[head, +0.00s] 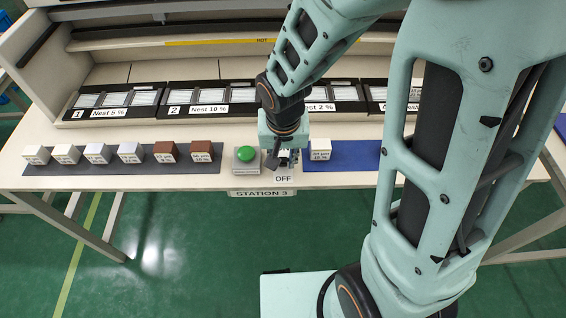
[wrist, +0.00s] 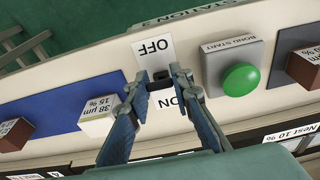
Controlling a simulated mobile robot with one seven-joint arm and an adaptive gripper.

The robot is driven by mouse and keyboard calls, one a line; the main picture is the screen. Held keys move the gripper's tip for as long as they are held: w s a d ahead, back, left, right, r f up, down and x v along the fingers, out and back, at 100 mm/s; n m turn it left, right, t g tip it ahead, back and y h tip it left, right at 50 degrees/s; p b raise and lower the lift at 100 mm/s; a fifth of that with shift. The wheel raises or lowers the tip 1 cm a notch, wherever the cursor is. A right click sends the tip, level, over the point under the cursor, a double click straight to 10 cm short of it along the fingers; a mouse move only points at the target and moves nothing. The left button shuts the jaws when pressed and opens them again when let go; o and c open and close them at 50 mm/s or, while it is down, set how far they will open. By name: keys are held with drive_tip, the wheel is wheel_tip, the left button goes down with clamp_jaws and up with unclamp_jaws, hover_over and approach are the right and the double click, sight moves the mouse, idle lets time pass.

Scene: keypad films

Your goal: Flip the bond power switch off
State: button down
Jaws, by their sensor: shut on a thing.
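The bond power switch (wrist: 160,77) is a small dark lever on a pale plate with an OFF label (wrist: 155,47) and an ON label (wrist: 168,101). My gripper (wrist: 158,82) points down over it, one finger on each side, shut on the lever. The fingers hide part of the switch, and I cannot tell which way the lever leans. In the head view my gripper (head: 286,157) covers the switch at the front of the table, and the OFF label (head: 283,178) shows at the front edge.
The green bond start button (head: 245,154) on its grey box stands close beside the switch. A white 38 µm block (head: 320,150) stands on a blue mat (head: 355,154) on the other side. Several blocks sit on a dark mat (head: 45,170) at left. Nest trays (head: 212,112) line the back.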

idle(0.3)
drive_tip(key=c, duration=1.7)
unclamp_jaws()
drive_tip(key=p, duration=0.3)
drive_tip(key=shift+w+r+g, duration=0.15)
drive_tip(key=shift+r+g, duration=0.15)
drive_tip(key=shift+r, duration=0.05)
drive_tip(key=g+p, duration=0.1)
drive_tip(key=p, duration=0.1)
drive_tip(key=shift+w+p, duration=0.15)
drive_tip(key=shift+p, duration=0.2)
drive_tip(key=shift+p, duration=0.4)
